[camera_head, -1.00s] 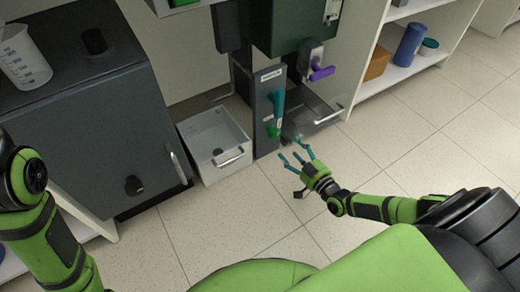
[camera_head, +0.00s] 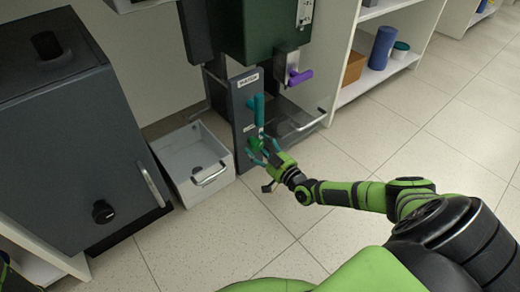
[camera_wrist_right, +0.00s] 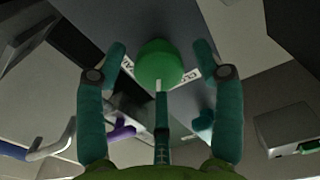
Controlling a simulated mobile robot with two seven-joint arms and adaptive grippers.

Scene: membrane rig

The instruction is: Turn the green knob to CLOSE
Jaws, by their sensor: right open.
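The green knob (camera_head: 254,143) sits low on the dark upright panel (camera_head: 243,105), under a teal lever (camera_head: 258,110). In the right wrist view the round knob (camera_wrist_right: 159,62) is large, with a white label partly reading "CLO" beside it. My right gripper (camera_head: 262,152) is open at the knob and partly covers it. In the wrist view its fingers (camera_wrist_right: 160,58) stand left and right of the knob with gaps, and the third finger points at it from below. Whether that finger touches the knob is unclear. My left gripper is not in view.
A purple lever (camera_head: 299,77) is above right of the panel. A white bin (camera_head: 213,180) stands left of it and a grey tray (camera_head: 300,125) sits to the right. A dark cabinet (camera_head: 75,140) fills the left. The floor in front is clear.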

